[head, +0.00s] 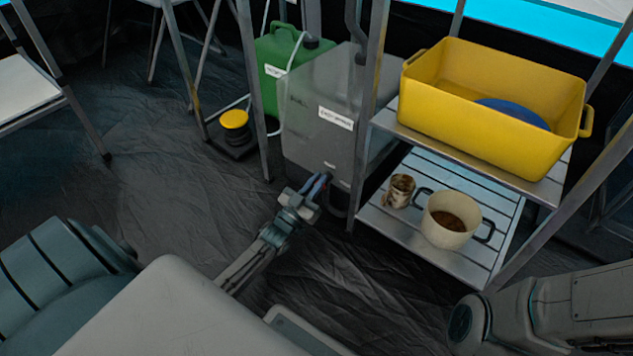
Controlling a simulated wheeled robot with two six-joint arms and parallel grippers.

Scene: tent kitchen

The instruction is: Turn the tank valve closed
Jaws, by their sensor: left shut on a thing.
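A translucent grey tank (307,118) with a white label stands on the floor beside the metal shelf frame. My left gripper (318,190) reaches low to the front of the tank, where the valve is. It is shut on the valve, which is mostly hidden behind the fingers, so its angle cannot be told. A bit of blue shows between the fingers. My right arm comes in at the lower right; its gripper is out of view.
A metal shelf (412,228) right of the tank holds a brown-stained can (400,190) and a cream pot (440,234). A yellow basin (470,105) sits above. A green jerrycan (268,70) and yellow-topped foot pump (234,121) stand behind left. Floor left is clear.

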